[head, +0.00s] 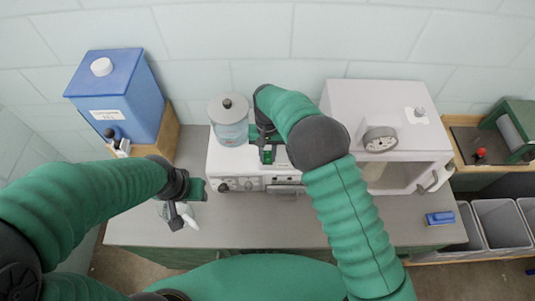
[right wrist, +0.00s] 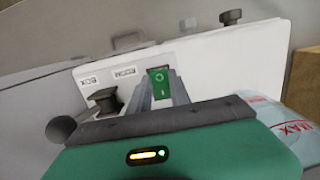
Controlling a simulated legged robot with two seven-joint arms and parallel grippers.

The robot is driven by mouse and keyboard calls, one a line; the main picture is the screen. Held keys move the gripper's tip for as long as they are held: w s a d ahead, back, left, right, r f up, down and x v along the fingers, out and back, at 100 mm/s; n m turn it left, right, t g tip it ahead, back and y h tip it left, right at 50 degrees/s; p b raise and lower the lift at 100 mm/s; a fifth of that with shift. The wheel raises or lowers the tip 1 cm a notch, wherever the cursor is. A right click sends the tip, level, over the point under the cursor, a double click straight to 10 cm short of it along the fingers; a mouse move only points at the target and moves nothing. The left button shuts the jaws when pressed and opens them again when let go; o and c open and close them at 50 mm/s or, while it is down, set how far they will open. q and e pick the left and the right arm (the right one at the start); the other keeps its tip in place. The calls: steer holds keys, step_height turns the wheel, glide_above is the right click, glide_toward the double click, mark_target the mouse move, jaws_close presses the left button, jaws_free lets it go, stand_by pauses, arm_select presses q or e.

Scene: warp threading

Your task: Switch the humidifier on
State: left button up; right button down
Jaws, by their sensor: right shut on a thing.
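The humidifier appears to be the white box (head: 228,163) at the middle of the bench, with a clear water tank (head: 228,125) on its left. The tank's edge, marked MAX, also shows in the right wrist view (right wrist: 290,128). A green rocker switch (right wrist: 159,82) marked O and I sits on the white panel (right wrist: 215,72). My right gripper (head: 268,157) is at the box; in the right wrist view its grey fingers are shut around the switch. Which end of the switch is pressed I cannot tell. My left gripper (head: 180,212) is left of the box, its jaws unclear.
A black knob (right wrist: 104,102) is beside the switch. A blue canister (head: 125,100) stands on the left. A white oven-like box (head: 390,100) with a gauge stands on the right. A blue block (head: 440,218) lies near the right edge.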

mark_target(267, 151)
steer(key=shift+w+f+g, duration=0.1)
steer(key=shift+w+g, duration=0.2)
steer(key=shift+g, duration=0.4)
steer(key=shift+g+b, duration=0.4)
steer(key=shift+r, duration=0.2)
steer(key=c, duration=1.2)
jaws_free()
steer(key=shift+w+a+r, duration=0.1)
steer(key=shift+w+r, duration=0.1)
steer(key=shift+r, duration=0.15)
steer(key=p+v, duration=0.8)
steer(key=v, duration=0.3)
